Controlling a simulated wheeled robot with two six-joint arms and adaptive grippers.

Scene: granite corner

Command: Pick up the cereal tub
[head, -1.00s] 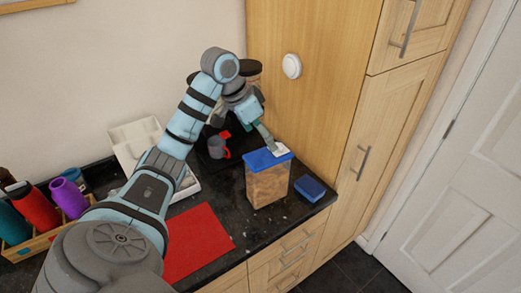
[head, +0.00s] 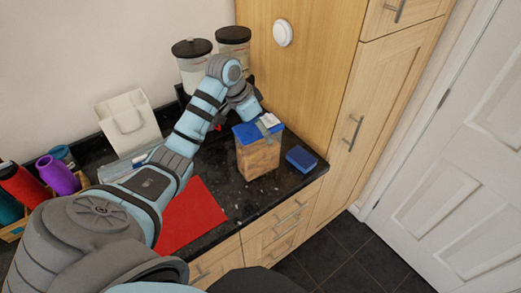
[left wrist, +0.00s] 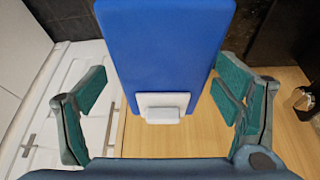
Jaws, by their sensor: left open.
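The cereal tub (head: 258,158) stands upright on the dark counter, a clear tub with brown contents and a blue lid with a white flap. In the left wrist view its blue lid (left wrist: 168,45) fills the upper middle, with the white flap (left wrist: 162,106) nearest me. My left gripper (head: 266,124) is over the tub's lid in the head view. In the left wrist view the open fingers (left wrist: 160,105) stand on either side of the lid's near end, with gaps visible on both sides. My right gripper is not in view.
A small blue box (head: 301,159) lies just right of the tub near the counter's front edge. A red mat (head: 190,215) lies to the left. Two lidded canisters (head: 192,66) stand behind my arm. The wooden cabinet (head: 300,90) rises close behind the tub.

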